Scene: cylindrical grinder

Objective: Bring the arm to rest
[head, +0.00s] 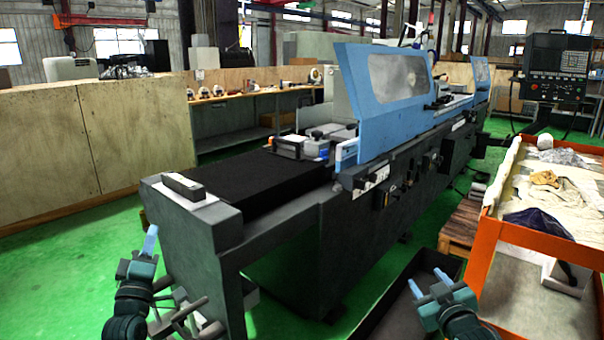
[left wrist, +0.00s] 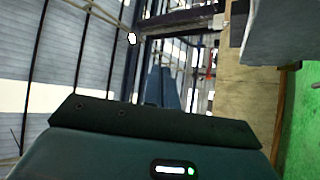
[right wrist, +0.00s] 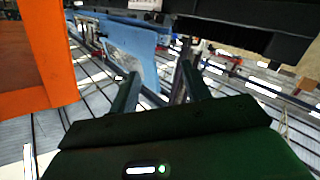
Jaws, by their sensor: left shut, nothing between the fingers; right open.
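My left gripper (head: 151,242) is low at the left in the head view, its blue fingertips pointing up beside the near end of the grinder (head: 285,230). In the left wrist view its two fingers (left wrist: 161,88) stand side by side, closed with nothing between them. My right gripper (head: 428,281) is low at the right in the head view, between the grinder and the orange cart. Its fingers (right wrist: 158,88) are spread apart and empty in the right wrist view. Neither gripper touches anything that I can see.
The orange cart (head: 540,242) with cloths stands close at the right. A dark open tray (head: 395,310) lies below my right gripper. A wooden pallet (head: 462,228) is behind it. Wooden partitions (head: 45,160) line the left. Green floor (head: 75,270) is clear at the left.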

